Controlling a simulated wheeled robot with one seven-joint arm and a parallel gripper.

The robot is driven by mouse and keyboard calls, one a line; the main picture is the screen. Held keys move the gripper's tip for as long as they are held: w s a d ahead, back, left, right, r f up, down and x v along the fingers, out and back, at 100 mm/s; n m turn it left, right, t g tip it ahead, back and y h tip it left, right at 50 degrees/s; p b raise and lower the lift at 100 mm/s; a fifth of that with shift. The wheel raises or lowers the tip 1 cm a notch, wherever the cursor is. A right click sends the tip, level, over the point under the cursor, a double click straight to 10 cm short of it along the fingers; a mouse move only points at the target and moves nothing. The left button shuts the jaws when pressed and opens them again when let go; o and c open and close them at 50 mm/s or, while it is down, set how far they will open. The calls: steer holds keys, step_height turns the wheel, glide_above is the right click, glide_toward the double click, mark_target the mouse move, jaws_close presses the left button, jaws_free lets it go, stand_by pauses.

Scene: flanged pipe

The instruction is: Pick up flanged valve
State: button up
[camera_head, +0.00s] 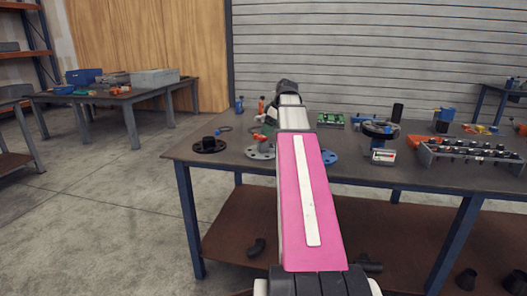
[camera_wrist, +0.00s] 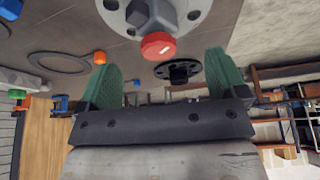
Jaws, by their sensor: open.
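A grey round flange with bolt holes (camera_wrist: 198,18) and a red cap (camera_wrist: 158,45) fills the top of the wrist view; it appears to be the flanged valve. In the head view the grey flange (camera_head: 258,154) lies on the table, partly hidden by my arm. My gripper (camera_wrist: 162,60) is open, with its two green fingers apart. The red cap shows between and just beyond the fingertips, and I see no grip on it.
A black flange (camera_head: 209,145) lies left of the grey one; it also shows in the wrist view (camera_wrist: 180,70). A blue flange (camera_head: 329,157) lies right, beside my arm. A handwheel part (camera_head: 381,129) and a rack (camera_head: 470,155) stand further right. The table's front-left is clear.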

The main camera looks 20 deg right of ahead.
mark_target(263, 142)
steer(key=shift+x, duration=3.95)
steer(key=shift+w, duration=0.2)
steer(key=shift+c, duration=0.4)
steer(key=shift+r, duration=0.1)
steer(key=c, duration=1.4)
